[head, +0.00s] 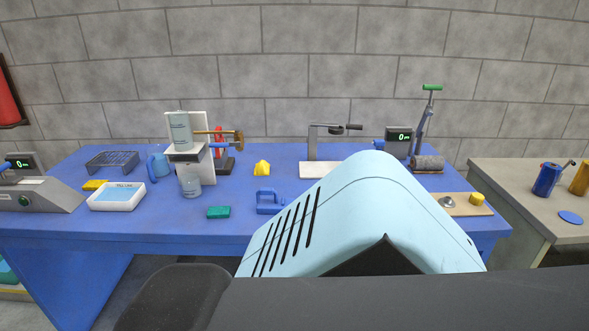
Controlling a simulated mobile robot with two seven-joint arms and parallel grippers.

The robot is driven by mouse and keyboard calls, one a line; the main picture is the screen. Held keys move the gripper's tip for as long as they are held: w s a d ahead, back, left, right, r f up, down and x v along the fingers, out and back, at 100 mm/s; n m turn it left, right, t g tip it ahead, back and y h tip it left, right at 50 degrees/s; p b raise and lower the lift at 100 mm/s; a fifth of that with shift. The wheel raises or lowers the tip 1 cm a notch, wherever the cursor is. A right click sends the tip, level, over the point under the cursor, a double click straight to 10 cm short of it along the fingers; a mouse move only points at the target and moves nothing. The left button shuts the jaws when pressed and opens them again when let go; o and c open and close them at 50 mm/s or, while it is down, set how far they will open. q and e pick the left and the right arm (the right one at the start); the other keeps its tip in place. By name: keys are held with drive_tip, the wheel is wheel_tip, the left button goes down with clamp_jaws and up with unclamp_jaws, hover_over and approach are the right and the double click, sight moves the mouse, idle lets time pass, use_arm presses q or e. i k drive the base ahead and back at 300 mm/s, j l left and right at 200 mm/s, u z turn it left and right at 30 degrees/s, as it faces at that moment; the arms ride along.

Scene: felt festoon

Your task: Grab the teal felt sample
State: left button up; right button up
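A small teal block-like piece (218,212), which looks like the teal felt sample, lies flat near the front edge of the blue table (150,222). Nothing covers it. Neither of my grippers can be made out in the head view. A large light-blue shell and dark parts, which look like my own body, fill the lower middle and right and hide part of the table.
A blue clamp-like piece (269,202) lies just right of the teal piece. A glass jar (190,183) stands behind it, and a white tray (118,196) lies to the left. A yellow piece (262,168) is farther back. A grey side table (520,190) stands at right.

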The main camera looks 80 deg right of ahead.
sight(218, 212)
drive_tip(key=z, duration=2.6)
